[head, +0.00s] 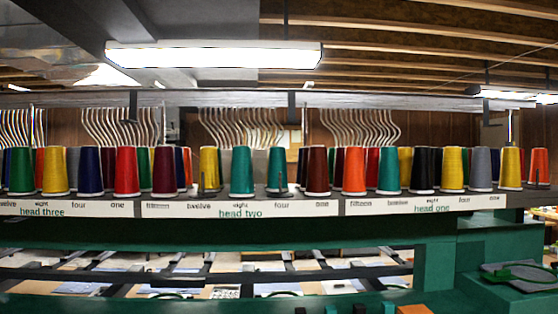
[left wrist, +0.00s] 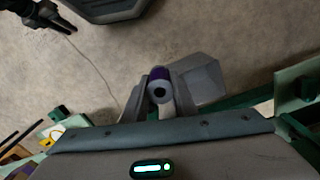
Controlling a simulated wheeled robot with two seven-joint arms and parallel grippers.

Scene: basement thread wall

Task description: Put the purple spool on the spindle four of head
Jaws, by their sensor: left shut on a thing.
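The purple spool (left wrist: 159,73) shows end-on in the left wrist view, a purple rim around a pale core with a dark hole. My left gripper (left wrist: 161,100) is shut on it, with the floor beyond. Neither shows in the head view. There the head two label (head: 240,213) is on the middle of the rack strip. Above its "four" mark a thin bare spindle (head: 280,181) stands in front of a teal spool (head: 277,167). A dark arm end (left wrist: 40,14), seemingly my right gripper, is at the upper left of the wrist view; its jaws are unclear.
Coloured spools crowd the rack, including a teal one (head: 242,170) and a dark brown one (head: 317,171) either side of the bare spindle. Another bare spindle (head: 203,180) stands above "twelve". Curved metal wires (head: 230,128) hang behind. A green beam (head: 220,238) runs below.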

